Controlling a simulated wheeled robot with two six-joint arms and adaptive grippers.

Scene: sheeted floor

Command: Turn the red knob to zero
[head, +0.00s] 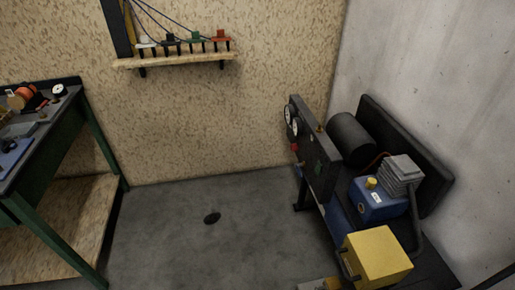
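A small red knob (294,147) sits on the left-facing side of a dark upright panel (319,160) at the right of the head view. It is seen almost edge-on and is very small, so its setting and any zero mark cannot be read. Two round white-faced gauges (290,117) are above it on the same side, and a small blue part is below it. Neither of my grippers can be made out in the head view, and nothing is seen touching the knob.
Behind the panel are a dark cylinder (351,139), a blue unit (378,199) with a grey finned block, and a yellow box (377,258). A green-legged workbench (56,149) stands left. A wall shelf (175,60) is at the back.

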